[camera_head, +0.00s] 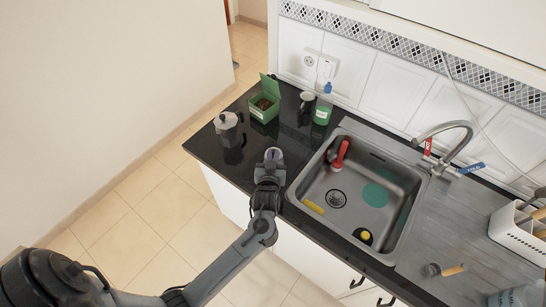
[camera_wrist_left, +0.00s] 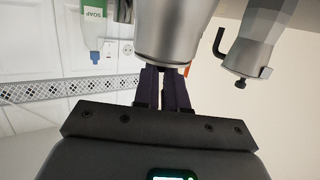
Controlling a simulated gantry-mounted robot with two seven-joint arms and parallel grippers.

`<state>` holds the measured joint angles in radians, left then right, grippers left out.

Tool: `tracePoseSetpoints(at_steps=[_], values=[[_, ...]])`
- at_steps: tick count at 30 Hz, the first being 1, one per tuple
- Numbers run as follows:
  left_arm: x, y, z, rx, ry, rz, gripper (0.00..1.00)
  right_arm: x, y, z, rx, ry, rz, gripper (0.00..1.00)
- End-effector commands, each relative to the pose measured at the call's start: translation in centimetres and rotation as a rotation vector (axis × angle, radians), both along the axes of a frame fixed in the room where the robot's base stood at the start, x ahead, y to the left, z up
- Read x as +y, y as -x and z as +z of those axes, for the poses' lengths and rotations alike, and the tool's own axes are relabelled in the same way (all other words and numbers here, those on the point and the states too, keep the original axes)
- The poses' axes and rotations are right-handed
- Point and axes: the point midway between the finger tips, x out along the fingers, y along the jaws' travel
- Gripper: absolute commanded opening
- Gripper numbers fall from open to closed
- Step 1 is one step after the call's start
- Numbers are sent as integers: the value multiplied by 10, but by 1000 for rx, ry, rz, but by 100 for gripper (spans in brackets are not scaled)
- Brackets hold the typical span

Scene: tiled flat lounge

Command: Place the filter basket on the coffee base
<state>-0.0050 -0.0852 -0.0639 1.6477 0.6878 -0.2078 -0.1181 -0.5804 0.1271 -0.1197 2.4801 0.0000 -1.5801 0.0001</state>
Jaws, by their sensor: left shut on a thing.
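My left gripper (camera_head: 273,156) is above the counter between the moka pot and the sink. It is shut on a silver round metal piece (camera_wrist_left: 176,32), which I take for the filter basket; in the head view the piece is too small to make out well. A grey moka pot part (camera_head: 226,122) with a black handle stands on the counter, left of and beyond the gripper. It also shows, upside down, at the right of the left wrist view (camera_wrist_left: 250,52). I cannot tell a separate coffee base. My right gripper is not in view.
A green box (camera_head: 265,103) with dark contents, a metal mug (camera_head: 307,98) and a soap bottle (camera_head: 323,112) stand along the back. The sink (camera_head: 345,222) lies to the right, with several items inside. A white rack (camera_head: 518,236) stands far right. Dark counter (camera_head: 290,140) is clear around the gripper.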

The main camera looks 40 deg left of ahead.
Motion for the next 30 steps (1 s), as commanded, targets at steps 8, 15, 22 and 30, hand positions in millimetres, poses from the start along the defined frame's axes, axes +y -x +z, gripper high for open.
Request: tracePoseSetpoints(at_steps=[8,15,22,30], values=[[0,0,-4,0,0,0,31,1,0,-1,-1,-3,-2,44],[0,0,-4,1,1,0,37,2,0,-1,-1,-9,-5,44],[0,0,3,-1,0,0,37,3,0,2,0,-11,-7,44],[-23,32,9,2,3,-2,37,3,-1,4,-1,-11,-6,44]])
